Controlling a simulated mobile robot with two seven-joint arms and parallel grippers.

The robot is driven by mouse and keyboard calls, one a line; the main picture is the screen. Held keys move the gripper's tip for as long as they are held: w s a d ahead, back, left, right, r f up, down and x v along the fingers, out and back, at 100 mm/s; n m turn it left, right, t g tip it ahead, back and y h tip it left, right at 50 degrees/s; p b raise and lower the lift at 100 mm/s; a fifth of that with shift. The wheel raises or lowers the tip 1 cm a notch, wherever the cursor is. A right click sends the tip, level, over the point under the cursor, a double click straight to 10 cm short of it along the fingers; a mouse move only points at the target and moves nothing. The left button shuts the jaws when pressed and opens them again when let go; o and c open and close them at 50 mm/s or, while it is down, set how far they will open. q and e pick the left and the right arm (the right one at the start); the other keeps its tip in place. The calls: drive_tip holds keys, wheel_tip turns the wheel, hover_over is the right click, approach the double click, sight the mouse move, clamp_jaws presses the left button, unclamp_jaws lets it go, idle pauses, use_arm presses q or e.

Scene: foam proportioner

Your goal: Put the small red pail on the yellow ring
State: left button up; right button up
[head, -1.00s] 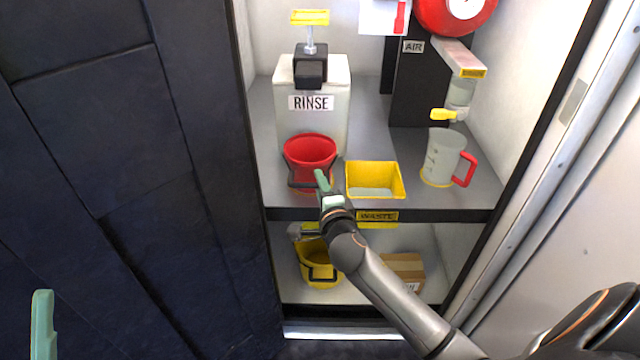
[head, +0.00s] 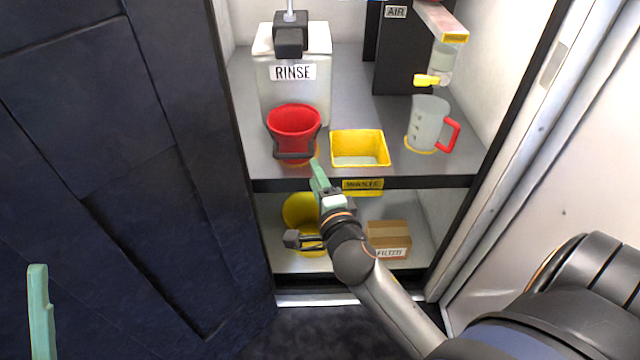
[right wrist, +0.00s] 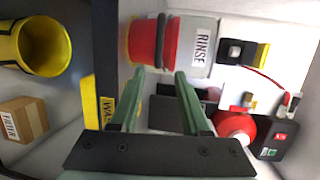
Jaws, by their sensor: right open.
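The small red pail (head: 294,122) stands upright on the upper shelf, in front of the white RINSE tank, with its dark handle hanging at the front. A thin yellow-orange edge (head: 300,162) shows at its base; most of that ring is hidden. Another yellow ring (head: 409,148) shows around the foot of the measuring jug. My right gripper (head: 318,172) is open and empty, just in front of and below the pail. In the right wrist view the pail (right wrist: 150,42) lies beyond the fingertips, apart from them. One finger of my left gripper (head: 40,310) shows at the lower left.
A yellow waste tray (head: 374,136) stands right of the pail, then the jug (head: 428,122) with a red handle. The RINSE tank (head: 290,95) is behind the pail. Below are a yellow bucket (head: 298,208) and a cardboard box (head: 388,238). A dark panel (head: 110,150) borders the left side.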

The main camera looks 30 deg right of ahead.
drive_tip(key=s+a+r+n+t+y, duration=0.2)
drive_tip(key=s+a+r+n+y, duration=0.3)
drive_tip(key=n, duration=0.6)
drive_tip(key=s+a+r+n+t+y, duration=0.2)
drive_tip(key=s+a+r+n+y, duration=0.2)
drive_tip(key=r+n+y, duration=0.3)
drive_tip(key=s+a+r+n+t+y, duration=0.2)
drive_tip(key=s+a+r+n+y, duration=0.3)
drive_tip(key=r+n, duration=0.4)
drive_tip(key=shift+s+a+r+n+t+y, duration=0.4)
drive_tip(key=shift+s+n+y, duration=0.2)
drive_tip(key=shift+n, duration=2.6)
